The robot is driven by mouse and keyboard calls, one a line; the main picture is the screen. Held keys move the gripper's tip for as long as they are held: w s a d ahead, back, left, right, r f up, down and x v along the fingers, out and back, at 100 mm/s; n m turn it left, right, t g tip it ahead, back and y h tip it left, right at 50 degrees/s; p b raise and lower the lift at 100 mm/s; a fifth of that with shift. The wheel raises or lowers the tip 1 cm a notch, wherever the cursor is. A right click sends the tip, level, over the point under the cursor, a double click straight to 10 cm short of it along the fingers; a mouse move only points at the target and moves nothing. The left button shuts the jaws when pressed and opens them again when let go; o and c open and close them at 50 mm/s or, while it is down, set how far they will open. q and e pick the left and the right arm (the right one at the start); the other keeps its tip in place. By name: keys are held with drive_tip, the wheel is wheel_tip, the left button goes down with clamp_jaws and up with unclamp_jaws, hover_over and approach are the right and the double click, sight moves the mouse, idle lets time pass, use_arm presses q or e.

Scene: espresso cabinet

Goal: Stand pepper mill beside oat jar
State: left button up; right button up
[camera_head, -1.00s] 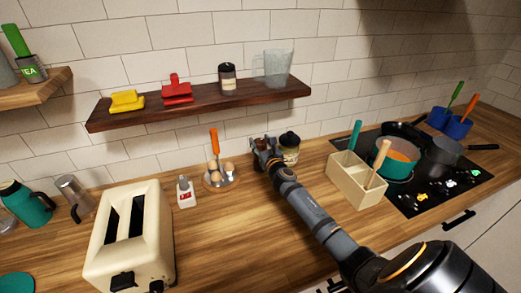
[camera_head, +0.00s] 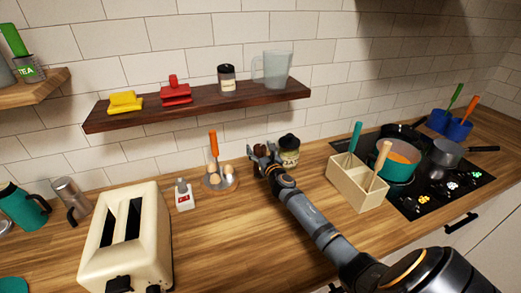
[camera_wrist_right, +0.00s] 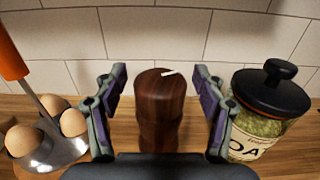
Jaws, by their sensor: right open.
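The dark brown wooden pepper mill (camera_wrist_right: 160,105) stands upright on the counter in the right wrist view, between the two fingers of my right gripper (camera_wrist_right: 160,110). The fingers are open, with a gap on each side of the mill. In the head view my right gripper (camera_head: 264,160) is at the back of the counter and mostly hides the mill. The oat jar (camera_wrist_right: 266,110), glass with a black knobbed lid, stands just right of the mill and the right finger; it also shows in the head view (camera_head: 288,152). My left gripper is out of view.
An egg holder (camera_head: 220,181) with eggs and an orange handle stands left of my gripper. A beige utensil box (camera_head: 357,188) is right of the jar. A wall shelf (camera_head: 200,105) hangs above. A toaster (camera_head: 128,240) stands front left. The counter's front middle is clear.

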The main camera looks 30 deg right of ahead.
drive_tip(key=shift+s+r, duration=0.1)
drive_tip(key=shift+s, duration=0.05)
drive_tip(key=b+v, duration=0.2)
drive_tip(key=v, duration=0.9)
drive_tip(key=shift+s, duration=0.35)
